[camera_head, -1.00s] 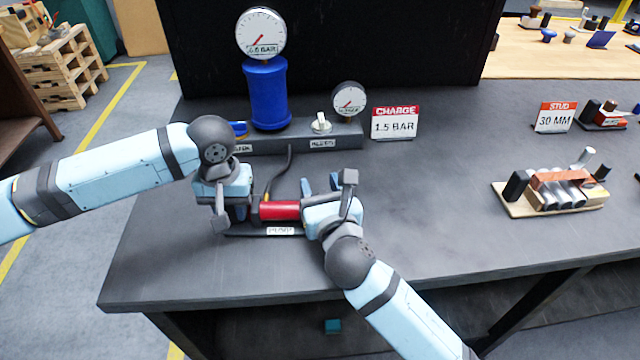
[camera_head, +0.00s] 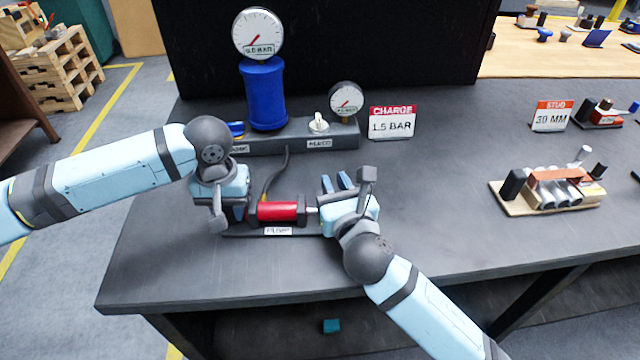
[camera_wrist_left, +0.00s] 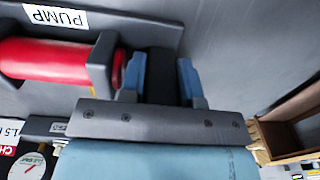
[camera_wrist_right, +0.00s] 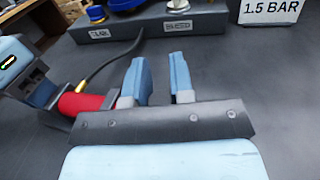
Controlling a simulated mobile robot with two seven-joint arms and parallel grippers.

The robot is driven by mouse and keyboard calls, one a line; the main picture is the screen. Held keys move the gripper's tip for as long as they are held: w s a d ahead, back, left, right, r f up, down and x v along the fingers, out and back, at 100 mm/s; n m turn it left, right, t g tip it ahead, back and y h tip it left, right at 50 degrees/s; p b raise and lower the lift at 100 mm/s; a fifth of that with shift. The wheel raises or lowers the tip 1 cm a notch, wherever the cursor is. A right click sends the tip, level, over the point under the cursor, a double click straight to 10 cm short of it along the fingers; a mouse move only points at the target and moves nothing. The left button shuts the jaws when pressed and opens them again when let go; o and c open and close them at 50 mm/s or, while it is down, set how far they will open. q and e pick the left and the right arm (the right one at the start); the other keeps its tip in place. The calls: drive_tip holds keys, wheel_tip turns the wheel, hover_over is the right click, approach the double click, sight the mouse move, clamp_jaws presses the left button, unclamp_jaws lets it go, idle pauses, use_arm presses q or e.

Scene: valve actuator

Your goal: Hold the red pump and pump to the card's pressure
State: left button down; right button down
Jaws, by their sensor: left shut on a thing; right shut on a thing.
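The red pump (camera_head: 277,212) lies on its dark base labelled PUMP on the bench; it also shows in the left wrist view (camera_wrist_left: 45,60). My left gripper (camera_head: 222,208) is shut on the dark block at the pump's left end, which shows between its fingers in the left wrist view (camera_wrist_left: 162,75). My right gripper (camera_head: 337,186) is shut at the pump's right end on the handle, which is mostly hidden. A short length of pale rod (camera_head: 313,210) shows between barrel and gripper. The CHARGE card (camera_head: 392,123) reads 1.5 BAR. The large gauge (camera_head: 257,34) has a blurred readout.
A blue cylinder (camera_head: 264,95) stands under the large gauge on a grey manifold (camera_head: 345,136) with a small gauge (camera_head: 345,99) and a pale knob (camera_head: 318,123). A dark hose (camera_head: 275,172) runs to the pump. The bench right of my right gripper is clear up to a wooden-based fixture (camera_head: 550,200).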

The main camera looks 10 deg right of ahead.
drive_tip(key=shift+d, duration=1.1)
drive_tip(key=shift+f, duration=0.1)
drive_tip(key=c, duration=1)
unclamp_jaws()
drive_tip(key=shift+d, duration=0.15)
drive_tip(key=shift+s, duration=0.1)
drive_tip(key=shift+s, duration=0.3)
drive_tip(key=s, duration=0.3)
drive_tip(key=s+d, duration=0.1)
drive_tip(key=s, duration=0.3)
drive_tip(key=s+d, duration=0.1)
drive_tip(key=s, duration=0.3)
drive_tip(key=shift+s, duration=0.15)
